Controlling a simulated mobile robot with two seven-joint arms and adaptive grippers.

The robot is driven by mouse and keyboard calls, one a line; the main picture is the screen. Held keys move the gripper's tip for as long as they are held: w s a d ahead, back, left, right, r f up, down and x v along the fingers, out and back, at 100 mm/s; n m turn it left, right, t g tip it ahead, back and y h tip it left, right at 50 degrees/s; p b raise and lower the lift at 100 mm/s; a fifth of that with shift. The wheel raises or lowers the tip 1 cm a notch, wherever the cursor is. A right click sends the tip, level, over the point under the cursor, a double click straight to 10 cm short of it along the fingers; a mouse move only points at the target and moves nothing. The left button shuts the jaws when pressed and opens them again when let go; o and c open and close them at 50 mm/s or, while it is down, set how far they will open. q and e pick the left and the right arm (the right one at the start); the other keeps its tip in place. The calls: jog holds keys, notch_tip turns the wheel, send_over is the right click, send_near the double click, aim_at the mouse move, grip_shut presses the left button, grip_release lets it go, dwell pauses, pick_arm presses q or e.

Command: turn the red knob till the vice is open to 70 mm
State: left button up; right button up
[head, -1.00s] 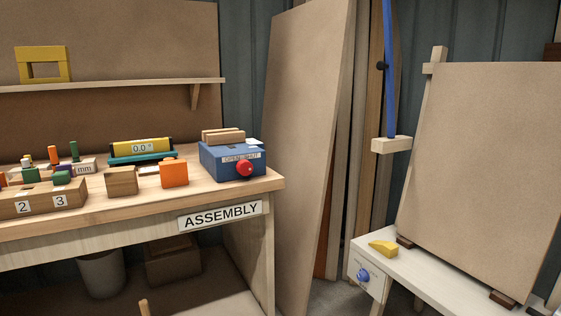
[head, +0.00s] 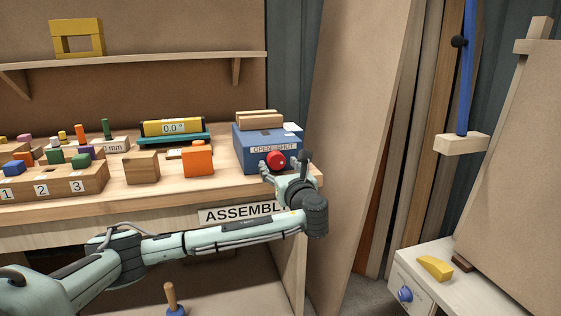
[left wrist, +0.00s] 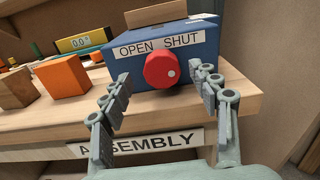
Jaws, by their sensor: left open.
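The blue vice (head: 256,136) sits at the right end of the wooden bench, with two wooden jaws (head: 257,118) on top. Its red knob (head: 276,159) is on the front face below an "OPEN SHUT" label. In the left wrist view the knob (left wrist: 162,70) has a pale dot at its right. My left gripper (head: 285,168) is in front of the knob. In the left wrist view its fingers (left wrist: 165,86) are open, one on each side and short of the knob, apparently not touching it. The jaw gap is too small to measure. My right gripper is out of view.
On the bench left of the vice stand an orange block (head: 198,160), a wooden block (head: 142,167) and a yellow level reading 0.0 (head: 172,127). A leaning board (head: 355,130) stands right of the bench. A white side table (head: 420,290) with a blue knob is at lower right.

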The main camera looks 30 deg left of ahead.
aim_at(278, 162)
pick_arm(q)
jog(key=shift+x, duration=1.15)
jog(key=shift+w+a, duration=0.2)
jog(key=shift+w, duration=0.15)
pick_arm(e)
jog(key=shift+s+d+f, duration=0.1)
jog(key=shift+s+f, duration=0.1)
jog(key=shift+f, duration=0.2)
pick_arm(q)
jog(key=shift+c, duration=0.6)
jog(key=c, duration=1)
jog(key=shift+c, duration=0.2)
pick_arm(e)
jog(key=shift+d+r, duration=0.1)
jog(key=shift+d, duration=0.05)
